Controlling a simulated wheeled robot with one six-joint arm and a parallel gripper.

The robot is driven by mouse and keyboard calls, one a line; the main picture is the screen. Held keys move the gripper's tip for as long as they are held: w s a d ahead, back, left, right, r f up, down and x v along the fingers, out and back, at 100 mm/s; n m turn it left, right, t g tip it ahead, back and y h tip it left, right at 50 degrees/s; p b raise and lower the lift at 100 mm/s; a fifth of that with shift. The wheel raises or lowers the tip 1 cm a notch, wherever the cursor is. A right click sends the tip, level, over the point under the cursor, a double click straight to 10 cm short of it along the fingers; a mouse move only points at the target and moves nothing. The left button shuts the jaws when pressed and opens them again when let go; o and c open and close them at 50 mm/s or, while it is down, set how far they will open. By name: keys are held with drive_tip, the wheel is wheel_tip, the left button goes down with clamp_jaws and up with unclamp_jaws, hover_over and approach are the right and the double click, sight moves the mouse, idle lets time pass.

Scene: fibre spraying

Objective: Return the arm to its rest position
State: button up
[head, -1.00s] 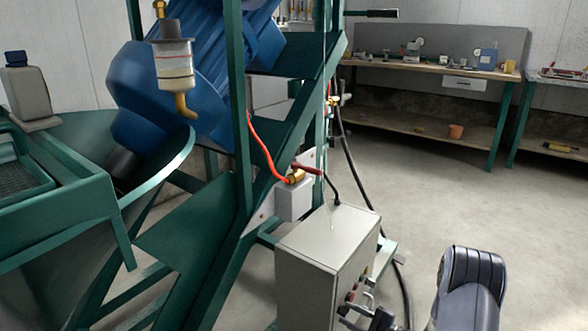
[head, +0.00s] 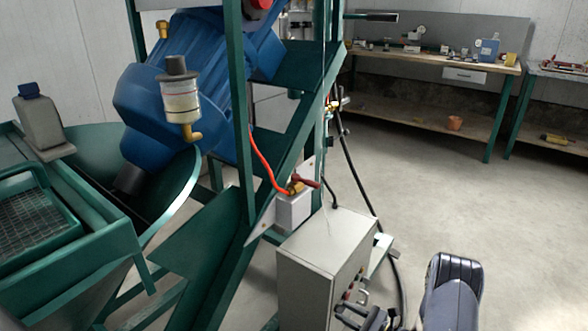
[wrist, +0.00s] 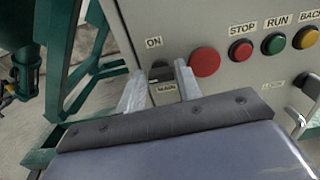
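My arm (head: 452,292) shows at the bottom right of the head view, in front of the grey control box (head: 318,258). My gripper (head: 364,314) is low beside the box's button face, partly cut off by the frame edge. In the wrist view my gripper (wrist: 157,80) has its two pale fingers apart with nothing held. A dark MAIN switch (wrist: 161,71), under the word ON, shows between the fingertips; I cannot tell how far off it is. The red button (wrist: 205,62) is just right of the right finger.
A green frame (head: 240,130) carries a blue machine (head: 180,90) on the left. A black cable (head: 358,165) hangs behind the box. A workbench (head: 440,65) stands at the back, with open floor (head: 470,200) before it. A small latch handle (wrist: 296,117) sticks out low on the box.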

drive_tip(key=shift+d+r+m, duration=0.1)
drive_tip(key=shift+d+m, duration=0.1)
drive_tip(key=shift+m, duration=0.2)
drive_tip(key=shift+v, duration=1.3)
drive_tip(key=shift+s+a+n+g, duration=0.1)
drive_tip(key=shift+s+n+g, duration=0.05)
drive_tip(key=shift+n+g, duration=0.15)
